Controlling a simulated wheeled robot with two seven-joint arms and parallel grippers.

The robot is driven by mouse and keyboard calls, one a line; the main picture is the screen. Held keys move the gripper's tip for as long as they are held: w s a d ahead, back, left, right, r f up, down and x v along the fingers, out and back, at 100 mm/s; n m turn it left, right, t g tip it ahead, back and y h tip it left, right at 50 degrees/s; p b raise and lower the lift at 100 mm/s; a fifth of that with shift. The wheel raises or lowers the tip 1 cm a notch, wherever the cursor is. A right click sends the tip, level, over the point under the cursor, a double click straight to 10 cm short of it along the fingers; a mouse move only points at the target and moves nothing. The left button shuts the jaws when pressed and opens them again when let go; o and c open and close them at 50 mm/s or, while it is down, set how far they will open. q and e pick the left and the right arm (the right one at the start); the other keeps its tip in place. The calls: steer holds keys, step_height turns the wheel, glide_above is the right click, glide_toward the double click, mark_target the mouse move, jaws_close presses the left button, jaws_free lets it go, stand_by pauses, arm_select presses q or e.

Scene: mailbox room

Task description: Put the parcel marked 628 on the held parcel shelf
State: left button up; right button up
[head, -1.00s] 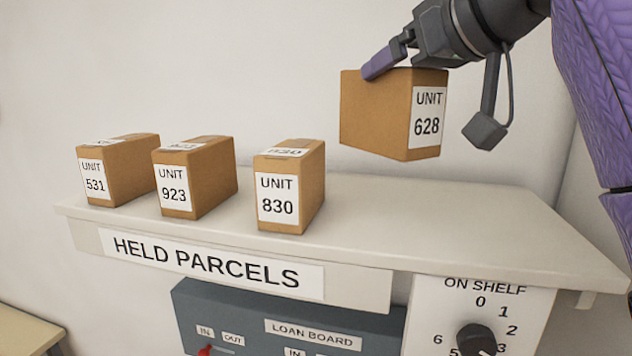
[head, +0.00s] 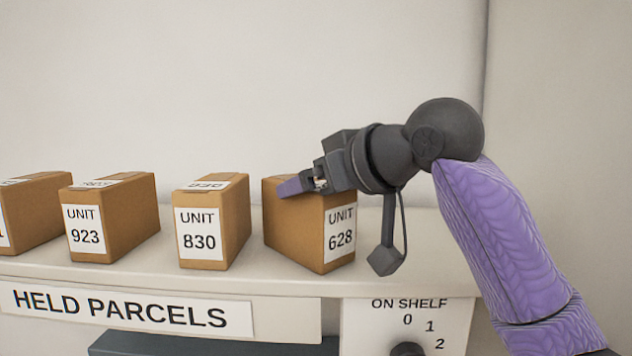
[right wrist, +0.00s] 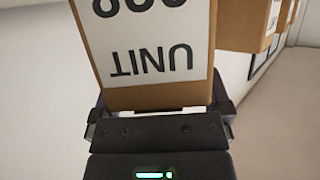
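The parcel marked 628 (head: 300,230) is a brown box with a white UNIT 628 label, at the right end of the row on the held parcel shelf (head: 290,281). It looks level with the shelf top; whether it fully rests there I cannot tell. My right gripper (head: 300,186) is at the parcel's upper part, its fingers on either side. In the right wrist view the parcel (right wrist: 150,95) fills the space between the fingers, label showing upside down. My left gripper is out of view.
Parcel 830 (head: 210,225) stands just left of 628 with a small gap. Parcel 923 (head: 108,215) and another parcel (head: 38,210) stand farther left. Shelf to the right of 628 is clear. An ON SHELF dial (head: 408,350) is below the front edge.

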steer(key=shift+d+r, duration=0.15)
steer(key=shift+r, duration=0.05)
steer(key=b+v, duration=0.4)
steer(key=v, duration=0.7)
steer(key=shift+s+d, duration=0.3)
steer(key=shift+s, duration=0.05)
